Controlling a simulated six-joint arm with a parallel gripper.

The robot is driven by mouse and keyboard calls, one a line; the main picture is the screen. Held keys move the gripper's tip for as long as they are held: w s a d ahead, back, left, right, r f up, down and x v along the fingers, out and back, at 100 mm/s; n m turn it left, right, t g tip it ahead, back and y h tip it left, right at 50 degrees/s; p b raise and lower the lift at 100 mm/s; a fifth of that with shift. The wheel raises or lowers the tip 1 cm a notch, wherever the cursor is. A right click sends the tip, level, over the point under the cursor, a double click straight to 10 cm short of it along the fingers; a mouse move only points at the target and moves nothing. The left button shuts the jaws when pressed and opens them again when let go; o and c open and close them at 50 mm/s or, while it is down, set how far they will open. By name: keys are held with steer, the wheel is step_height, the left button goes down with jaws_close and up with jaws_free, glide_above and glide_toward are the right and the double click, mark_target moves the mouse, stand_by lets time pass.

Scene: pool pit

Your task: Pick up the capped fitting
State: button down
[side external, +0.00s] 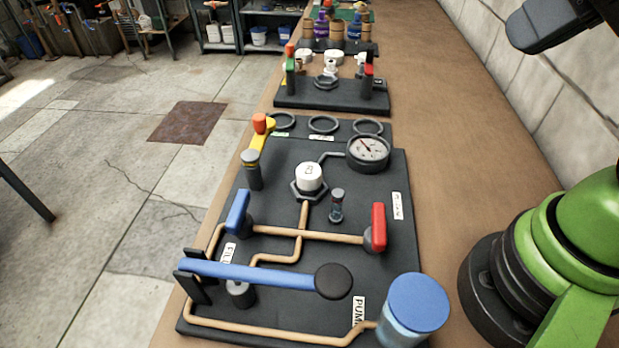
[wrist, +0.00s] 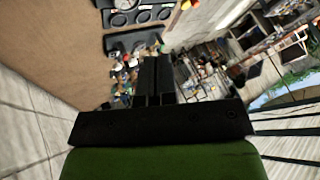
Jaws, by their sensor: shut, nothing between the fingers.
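A white capped fitting (side external: 309,177) with dark lettering on its top stands upright on the near black board (side external: 340,260). It sits in a dark hex nut (side external: 309,192), with a copper pipe running from it toward the front. My gripper (wrist: 157,62) shows in the wrist view as two black fingers side by side, shut and empty. They point away from the near board's fitting, over a blurred cluster of small things. In the side external view the fingertips are not visible. I cannot make out the capped fitting in the wrist view.
Around the fitting stand a gauge (side external: 368,152), a small glass vial (side external: 337,205), a blue lever (side external: 238,212), a red lever (side external: 378,226) and a long blue pump handle (side external: 250,275). A second board (side external: 335,95) stands behind. The brown bench (side external: 440,110) is clear at right.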

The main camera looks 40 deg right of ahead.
steer(key=shift+c, duration=2.4)
jaws_free()
steer(key=n+g+h, duration=0.2)
steer(key=n+g, duration=0.2)
steer(key=g, duration=0.3)
glide_above(309, 170)
step_height(309, 170, down, 17)
steer(key=shift+a+r, duration=0.1)
steer(key=shift+r, duration=0.05)
step_height(309, 170, down, 4)
steer(key=shift+f, duration=3.15)
